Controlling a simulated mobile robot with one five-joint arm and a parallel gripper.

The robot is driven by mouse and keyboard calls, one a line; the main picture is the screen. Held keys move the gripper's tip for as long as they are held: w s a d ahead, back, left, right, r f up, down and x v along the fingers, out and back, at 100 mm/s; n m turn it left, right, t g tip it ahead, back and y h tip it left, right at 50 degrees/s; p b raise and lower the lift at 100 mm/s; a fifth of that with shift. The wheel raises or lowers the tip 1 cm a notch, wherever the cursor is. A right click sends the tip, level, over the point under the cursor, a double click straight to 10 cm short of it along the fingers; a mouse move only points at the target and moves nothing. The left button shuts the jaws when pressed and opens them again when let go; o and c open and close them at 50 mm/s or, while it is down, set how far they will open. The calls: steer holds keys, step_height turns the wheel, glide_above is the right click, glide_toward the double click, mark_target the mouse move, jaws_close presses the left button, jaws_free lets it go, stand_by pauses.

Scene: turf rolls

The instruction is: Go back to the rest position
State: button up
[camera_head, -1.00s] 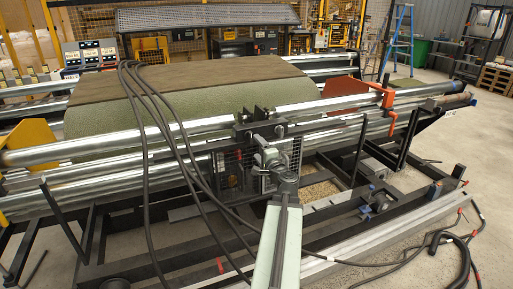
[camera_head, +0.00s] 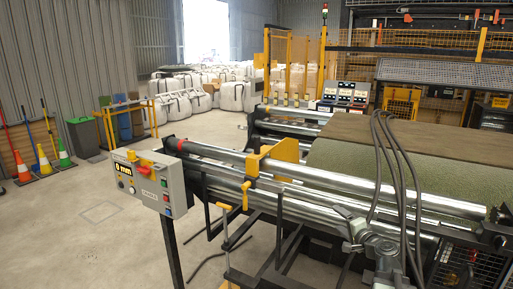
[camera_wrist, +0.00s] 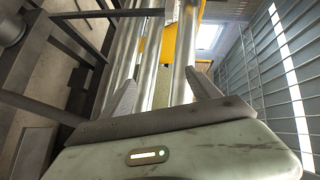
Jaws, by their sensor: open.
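My gripper (camera_wrist: 160,85) shows in the wrist view with its two fingers spread apart and nothing between them. Beyond the fingers, long shiny steel rollers (camera_wrist: 182,50) run away from the camera. In the head view, my arm is at the lower right, in front of the roller machine (camera_head: 225,158). The green turf (camera_head: 395,178) lies on the machine behind the rollers, with a brown strip (camera_head: 395,130) along its far side. Black hoses hang over the turf.
A control box (camera_head: 150,180) reading "0 mm" stands on a post at the machine's left end. A yellow bracket (camera_head: 265,160) sits on the rollers. The floor at left is mostly clear.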

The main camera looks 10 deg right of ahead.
steer(key=w+a+f+n+g+y, duration=0.1)
steer(key=a+n+g+y, duration=0.1)
steer(key=a, duration=0.6)
steer(key=a+f+n+g+y, duration=0.1)
steer(key=a+f+n, duration=0.15)
steer(key=a, duration=0.55)
steer(key=s+a+f+n+g+p, duration=0.1)
steer(key=s+a+f+n+g, duration=0.2)
steer(key=a, duration=0.5)
steer(key=s+a+f+n+g+p, duration=0.1)
steer(key=s+a+f+n+g, duration=0.25)
steer(key=a, duration=0.35)
steer(key=s+d+f+n+g+h, duration=0.2)
steer(key=s+d+f+g+h, duration=0.3)
steer(key=s, duration=0.6)
steer(key=shift+s+d+f+n+g, duration=0.35)
steer(key=shift+d+f+g, duration=0.35)
steer(key=shift+d, duration=0.55)
steer(key=shift+f, duration=0.1)
